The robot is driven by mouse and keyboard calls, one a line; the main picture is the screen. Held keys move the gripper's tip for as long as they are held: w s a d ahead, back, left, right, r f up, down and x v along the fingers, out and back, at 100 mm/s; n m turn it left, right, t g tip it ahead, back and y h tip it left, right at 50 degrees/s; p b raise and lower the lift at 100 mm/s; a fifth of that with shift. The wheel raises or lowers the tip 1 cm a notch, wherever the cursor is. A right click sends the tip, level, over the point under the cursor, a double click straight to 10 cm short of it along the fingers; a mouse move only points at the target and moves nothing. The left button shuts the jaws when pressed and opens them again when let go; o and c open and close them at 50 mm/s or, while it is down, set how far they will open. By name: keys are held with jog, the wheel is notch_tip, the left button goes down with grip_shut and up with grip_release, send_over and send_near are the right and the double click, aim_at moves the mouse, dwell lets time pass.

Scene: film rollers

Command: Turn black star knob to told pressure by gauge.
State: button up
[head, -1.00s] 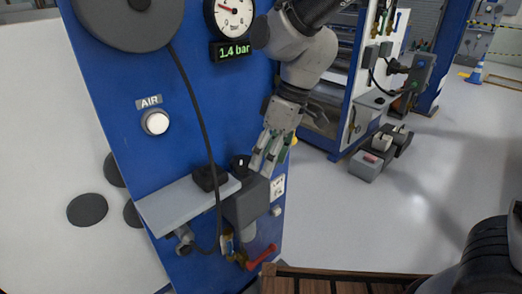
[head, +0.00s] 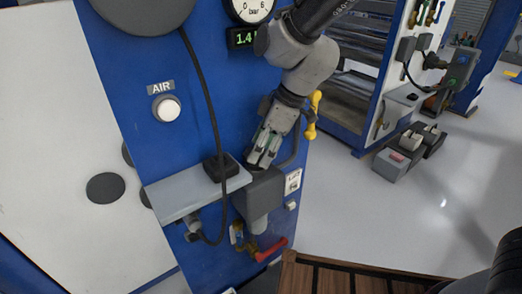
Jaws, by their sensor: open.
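A round white gauge (head: 250,9) with a black rim is on the blue panel (head: 215,90), cut off by the top edge; "0", "6" and "bar" show, but its needle does not. The green readout (head: 242,38) below it shows 1.4, its right end covered by my arm. A grey regulator box (head: 262,192) sticks out from the panel. The black star knob is on top of it and is now mostly hidden by my gripper. My gripper (head: 262,160) points down over the box, its fingers open around or just above the knob; contact cannot be told.
A grey shelf (head: 182,200) with a black block (head: 220,168) is left of the box, with a hanging black cable. A red-handled valve (head: 270,250) is below. A yellow handle (head: 313,115) is behind my wrist.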

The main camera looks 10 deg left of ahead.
jog(key=shift+a+f, duration=0.25)
jog(key=shift+f, duration=0.35)
jog(key=shift+c, duration=0.2)
jog(key=c, duration=0.7)
jog(key=shift+s+m+t, duration=0.25)
jog(key=shift+m+t, duration=0.35)
jog(key=shift+m, duration=1.1)
jog(key=o, duration=0.7)
jog(key=shift+o, duration=0.2)
